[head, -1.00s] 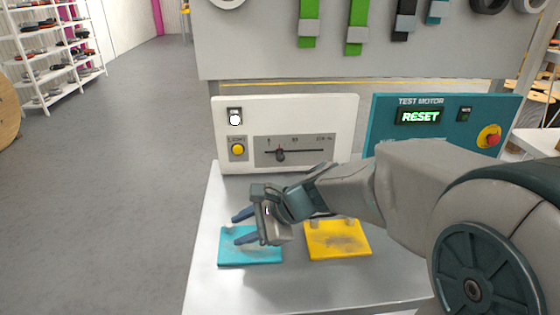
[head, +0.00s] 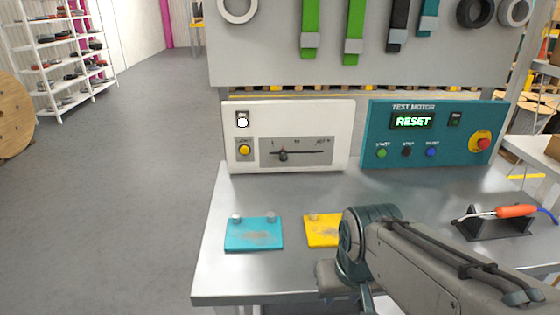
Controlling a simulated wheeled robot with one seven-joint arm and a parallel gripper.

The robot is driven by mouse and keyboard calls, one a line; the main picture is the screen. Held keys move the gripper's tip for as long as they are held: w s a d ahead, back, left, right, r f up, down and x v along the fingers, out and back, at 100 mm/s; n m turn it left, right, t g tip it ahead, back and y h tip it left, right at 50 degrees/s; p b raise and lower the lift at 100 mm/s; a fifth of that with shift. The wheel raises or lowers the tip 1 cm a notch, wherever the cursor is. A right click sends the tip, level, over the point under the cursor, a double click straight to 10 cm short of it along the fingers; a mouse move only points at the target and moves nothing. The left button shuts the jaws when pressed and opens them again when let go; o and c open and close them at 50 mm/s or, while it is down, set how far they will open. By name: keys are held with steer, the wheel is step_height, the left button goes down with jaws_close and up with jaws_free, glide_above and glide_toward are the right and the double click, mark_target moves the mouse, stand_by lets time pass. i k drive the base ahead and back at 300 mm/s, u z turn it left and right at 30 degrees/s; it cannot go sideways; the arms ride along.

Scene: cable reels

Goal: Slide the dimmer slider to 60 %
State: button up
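The dimmer slider (head: 283,155) is a dark knob on a horizontal track, set on a grey plate (head: 297,160) of the white panel (head: 340,120). The knob sits in the left part of the track, and the scale print is too small to read surely. My arm comes in from the lower right and ends low at the table's front edge. The fingers of my gripper are not visible; they are out of the frame or hidden behind my arm. Nothing of mine touches the slider.
A yellow button (head: 244,150) and a small switch (head: 242,119) are left of the slider. A teal test motor panel (head: 375,150) reads RESET. Blue (head: 253,234) and yellow (head: 318,232) plates lie on the table (head: 225,280). An orange-handled tool (head: 516,211) rests on a black stand at right.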

mark_target(282, 158)
steer(key=k, duration=0.75)
steer(key=u, duration=0.8)
steer(key=i, duration=0.7)
steer(key=z, duration=0.85)
steer(key=i, duration=0.5)
